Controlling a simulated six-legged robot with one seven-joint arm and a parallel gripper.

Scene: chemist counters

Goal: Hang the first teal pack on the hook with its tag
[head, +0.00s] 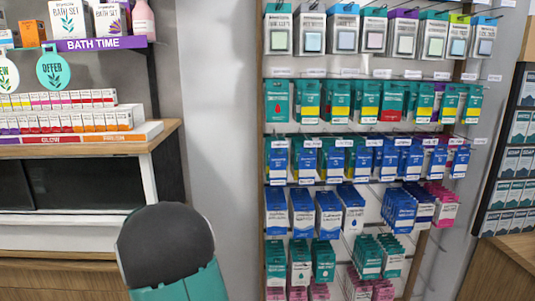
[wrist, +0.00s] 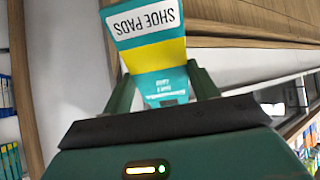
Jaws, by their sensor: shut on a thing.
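In the wrist view a teal pack (wrist: 160,82) with a yellow band and a white panel reading "SHOE PADS" is between the two green fingers of my gripper (wrist: 163,88). My gripper is shut on the pack's lower part, as the picture shows it, and the lettering appears upside down. In the head view the hook display (head: 345,180) carries rows of hanging packs with small white tags at the hook ends. Teal and yellow packs (head: 308,100) hang in its second row. I cannot tell which hook matches the held pack.
My own arm shows low in the head view. A counter (head: 85,150) with boxed goods and a "BATH TIME" shelf (head: 95,44) stands at the left. A dark rack (head: 512,150) stands at the right. Bare wall lies between the counter and the display.

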